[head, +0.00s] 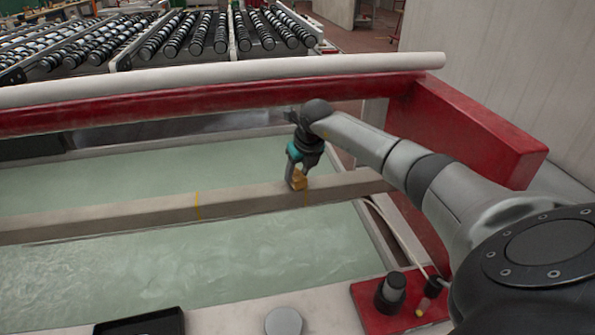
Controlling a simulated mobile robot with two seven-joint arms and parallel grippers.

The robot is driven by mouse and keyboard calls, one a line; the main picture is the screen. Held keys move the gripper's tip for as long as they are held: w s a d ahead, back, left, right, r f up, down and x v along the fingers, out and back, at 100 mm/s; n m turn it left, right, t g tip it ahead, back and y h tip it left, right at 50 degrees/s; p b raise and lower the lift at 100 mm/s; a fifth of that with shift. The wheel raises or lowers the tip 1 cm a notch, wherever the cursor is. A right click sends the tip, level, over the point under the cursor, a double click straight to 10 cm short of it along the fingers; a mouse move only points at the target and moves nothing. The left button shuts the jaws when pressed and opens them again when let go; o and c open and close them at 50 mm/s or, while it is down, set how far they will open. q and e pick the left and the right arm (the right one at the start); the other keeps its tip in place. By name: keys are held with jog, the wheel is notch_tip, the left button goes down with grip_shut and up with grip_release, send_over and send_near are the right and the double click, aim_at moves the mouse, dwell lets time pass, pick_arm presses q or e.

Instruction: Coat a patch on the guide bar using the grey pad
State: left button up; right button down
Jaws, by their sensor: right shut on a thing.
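The guide bar (120,214) is a long beige beam crossing the pale green water from left to right. Thin yellow marks show on it, one left of centre and a fainter one near my right gripper. My right gripper (297,181) comes down from above onto the right part of the bar. It is shut on a small pad (300,182), whose visible side looks tan-yellow rather than grey. The pad is at the bar's top; the frame does not show clearly whether it touches. The fingers partly hide it. My left gripper is not in view.
A red rail (200,105) and a white roller (220,72) run behind the basin. A red plate (362,300) at the front right bears a black knob (390,292) and a yellow-tipped part (428,295). A black tray (140,325) and a grey disc (283,322) lie at the front edge.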

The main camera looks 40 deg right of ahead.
jog(key=shift+f, duration=0.3)
jog(key=shift+a, duration=0.15)
